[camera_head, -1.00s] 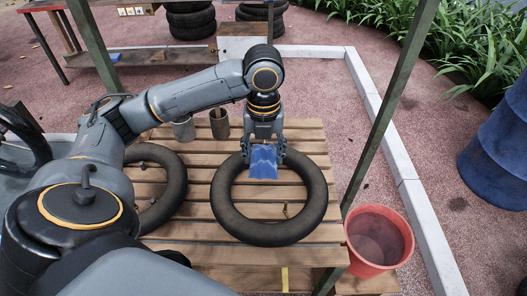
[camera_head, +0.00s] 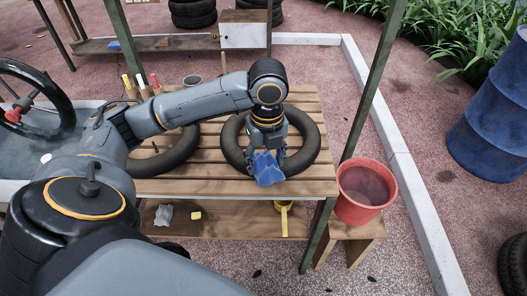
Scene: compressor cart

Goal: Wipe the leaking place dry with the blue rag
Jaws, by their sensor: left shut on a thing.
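My left gripper (camera_head: 265,146) is shut on the blue rag (camera_head: 268,171), which hangs crumpled from its fingers. It points down at the front part of the right black inner tube (camera_head: 311,140), which lies flat on the slatted wooden table (camera_head: 230,187). The rag covers part of the tube's front rim; I cannot tell whether it presses on it. A second black inner tube (camera_head: 172,158) lies to the left, partly behind my left arm. I cannot make out a leak or wet spot on either tube. My right gripper is not in view.
A red bucket (camera_head: 350,207) stands on a wooden stool at the right, beside a green post (camera_head: 376,80). A basin (camera_head: 60,138) with a dark ring is at the left. The lower shelf (camera_head: 240,222) holds a grey cloth (camera_head: 163,215) and a yellow block (camera_head: 196,215).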

